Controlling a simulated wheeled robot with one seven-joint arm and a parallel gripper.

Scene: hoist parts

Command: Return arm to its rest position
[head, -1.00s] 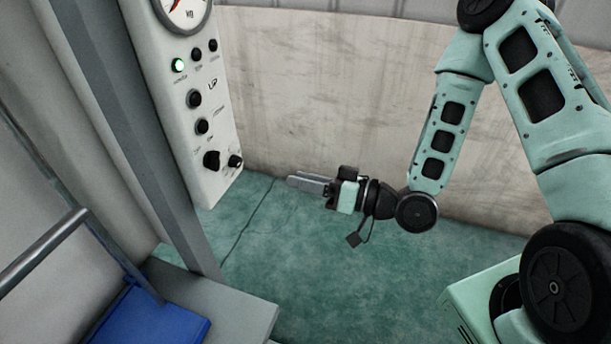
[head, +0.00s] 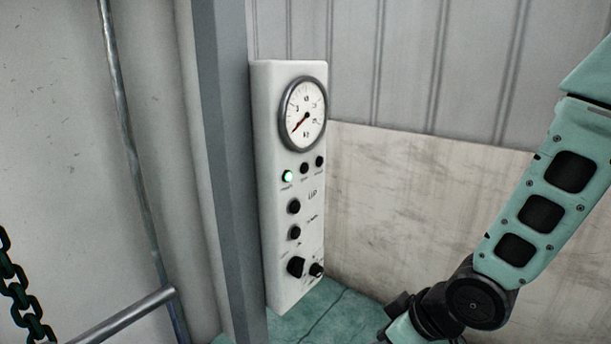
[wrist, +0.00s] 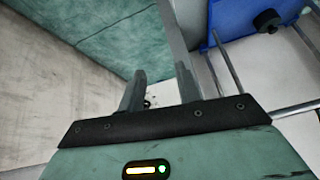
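My arm comes in from the right in the head view, bent down at its elbow. Its wrist (head: 475,303) is near the bottom edge, and the fingers are cut off below the frame. In the wrist view my gripper (wrist: 160,73) shows two grey fingers standing apart with nothing held between them. The fingers touch nothing that I can see.
A white control panel (head: 275,170) with a dial (head: 303,113) and a lit green lamp stands against a grey post (head: 228,170). A chain (head: 20,290) hangs at left. A blue part (wrist: 245,18) lies near metal bars. Teal floor (wrist: 115,45) is clear.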

